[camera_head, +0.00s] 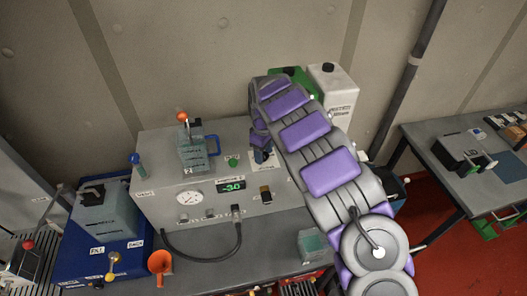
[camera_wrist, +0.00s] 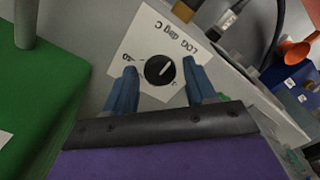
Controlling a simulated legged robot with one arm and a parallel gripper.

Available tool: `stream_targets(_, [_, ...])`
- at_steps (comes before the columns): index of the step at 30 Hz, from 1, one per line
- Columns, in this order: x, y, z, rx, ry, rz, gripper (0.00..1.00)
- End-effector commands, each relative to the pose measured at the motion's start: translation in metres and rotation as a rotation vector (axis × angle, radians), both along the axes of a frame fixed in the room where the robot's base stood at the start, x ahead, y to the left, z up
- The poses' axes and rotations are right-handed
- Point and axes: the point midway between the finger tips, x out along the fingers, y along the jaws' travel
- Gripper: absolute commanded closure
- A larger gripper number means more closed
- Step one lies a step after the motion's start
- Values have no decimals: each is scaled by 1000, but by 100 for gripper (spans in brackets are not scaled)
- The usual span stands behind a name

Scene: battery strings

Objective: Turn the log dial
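The log dial (camera_wrist: 160,70) is a round black knob with a white pointer line, on a white plate marked "LOG deg C", in the wrist view. The pointer is tilted towards the upper right of that picture. My gripper (camera_wrist: 162,80) is open, with one blue finger on each side of the dial and a gap to it; I cannot tell how far the tips are from the plate. In the head view my gripper (camera_head: 262,155) is at the right part of the grey box's top, and the dial is hidden behind it.
The grey box (camera_head: 165,150) carries a clear container with an orange-knobbed lever (camera_head: 193,155), a gauge (camera_head: 189,197) and a green display reading about -30 (camera_head: 231,185). A green container (camera_head: 290,78) and a white container (camera_head: 333,90) stand behind my arm. A cable (camera_head: 205,258) hangs in front.

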Motion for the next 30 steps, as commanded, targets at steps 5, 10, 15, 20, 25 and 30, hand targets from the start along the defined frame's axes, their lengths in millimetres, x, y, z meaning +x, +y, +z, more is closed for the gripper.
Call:
stream_targets(5, [0,0,0,0,0,0,62])
stream_targets(10, [0,0,0,0,0,0,78])
stream_targets(15, [0,0,0,0,0,0,93])
stream_targets(20, [0,0,0,-1,-1,-8,93])
stream_targets(25, [0,1,0,-1,-1,-52,93])
stream_targets(30, [0,2,-1,1,-3,-152,93])
